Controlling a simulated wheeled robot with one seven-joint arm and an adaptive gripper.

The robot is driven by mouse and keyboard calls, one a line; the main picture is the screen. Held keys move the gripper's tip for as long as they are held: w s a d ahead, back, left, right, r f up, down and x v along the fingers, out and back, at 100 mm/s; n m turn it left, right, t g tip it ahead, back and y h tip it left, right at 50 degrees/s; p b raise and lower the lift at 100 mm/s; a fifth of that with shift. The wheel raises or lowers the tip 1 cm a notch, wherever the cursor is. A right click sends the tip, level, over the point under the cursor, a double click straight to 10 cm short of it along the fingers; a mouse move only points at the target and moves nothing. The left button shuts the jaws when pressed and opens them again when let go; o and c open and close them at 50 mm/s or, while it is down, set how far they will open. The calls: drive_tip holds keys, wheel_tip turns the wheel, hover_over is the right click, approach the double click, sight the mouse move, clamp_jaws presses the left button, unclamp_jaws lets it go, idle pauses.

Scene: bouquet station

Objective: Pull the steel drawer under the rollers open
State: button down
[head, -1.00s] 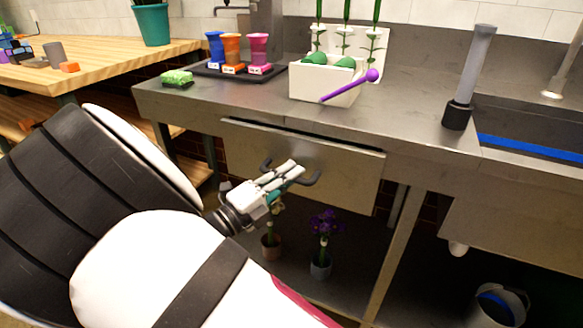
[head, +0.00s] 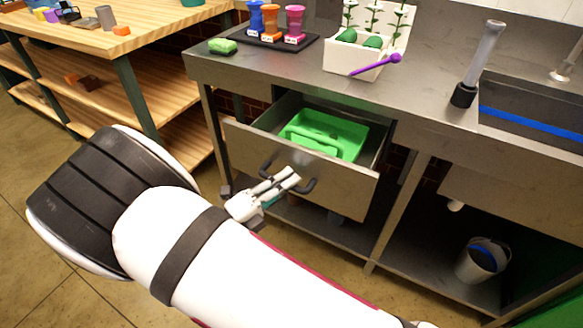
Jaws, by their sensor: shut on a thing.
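The steel drawer (head: 345,190) under the counter is pulled well out, and its inside shows. A green tray or caddy (head: 325,133) lies in it. The drawer's dark bar handle (head: 308,186) is on the front panel. My gripper (head: 284,181) is shut on the handle near its middle, and the fingers hide part of the bar. No rollers can be made out.
A bucket (head: 482,262) stands on the lower shelf at right. Open floor lies at left.

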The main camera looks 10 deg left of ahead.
drive_tip(key=s+a+p, duration=0.2)
drive_tip(key=s, duration=0.5)
drive_tip(key=shift+s+a, duration=0.3)
drive_tip(key=shift+a, duration=0.1)
drive_tip(key=c, duration=1.6)
unclamp_jaws()
drive_tip(key=v, duration=1.2)
